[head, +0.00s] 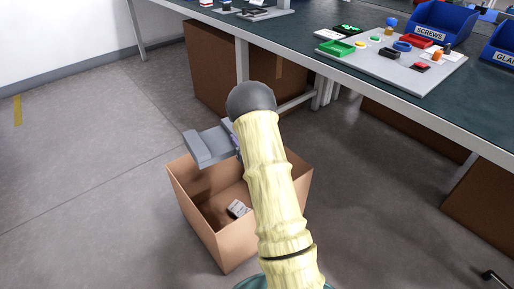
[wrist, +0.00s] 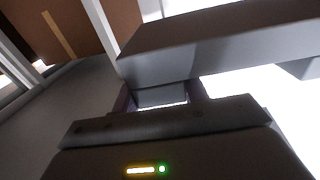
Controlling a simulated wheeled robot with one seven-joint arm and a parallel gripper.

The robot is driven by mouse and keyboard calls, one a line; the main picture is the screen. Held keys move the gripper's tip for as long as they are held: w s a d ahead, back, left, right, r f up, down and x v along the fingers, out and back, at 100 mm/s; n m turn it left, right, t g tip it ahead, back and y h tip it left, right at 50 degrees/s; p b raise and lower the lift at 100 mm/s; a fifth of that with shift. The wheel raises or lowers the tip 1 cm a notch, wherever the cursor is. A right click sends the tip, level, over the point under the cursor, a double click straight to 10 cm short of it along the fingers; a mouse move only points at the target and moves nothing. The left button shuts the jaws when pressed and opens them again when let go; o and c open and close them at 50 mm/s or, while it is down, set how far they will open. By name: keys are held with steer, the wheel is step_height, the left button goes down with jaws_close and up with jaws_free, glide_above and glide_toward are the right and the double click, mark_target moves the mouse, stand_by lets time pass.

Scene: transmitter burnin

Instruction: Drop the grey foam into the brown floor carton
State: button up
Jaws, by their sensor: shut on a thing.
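The grey foam (head: 208,146) is a stepped, angular block held above the back left part of the open brown carton (head: 196,216) on the floor. My gripper (head: 236,139) is shut on it, mostly hidden behind my arm in the head view. In the wrist view the foam (wrist: 215,45) spans the upper right, and the gripper's fingers (wrist: 160,97) grip a narrower part of it. The foam is apart from the carton's floor. My arm hides the carton's right part.
A small pale item (head: 238,209) lies inside the carton. A dark green workbench (head: 310,30) with a grey parts board (head: 425,73) and blue bins (head: 443,22) runs behind. A large brown box (head: 212,65) stands under it. Grey floor at left is clear.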

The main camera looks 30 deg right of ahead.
steer(key=d+y+b, duration=0.1)
steer(key=d+n+y+b, duration=0.1)
steer(key=d, duration=0.1)
steer(key=s+d+b, duration=0.1)
steer(key=d, duration=0.1)
steer(key=shift+s+d+f+n+y, duration=0.1)
steer(key=shift+f+n+y, duration=0.1)
steer(key=shift+n+y, duration=0.15)
steer(key=shift+f, duration=0.1)
step_height(320, 180, down, 6)
steer(key=b, duration=0.5)
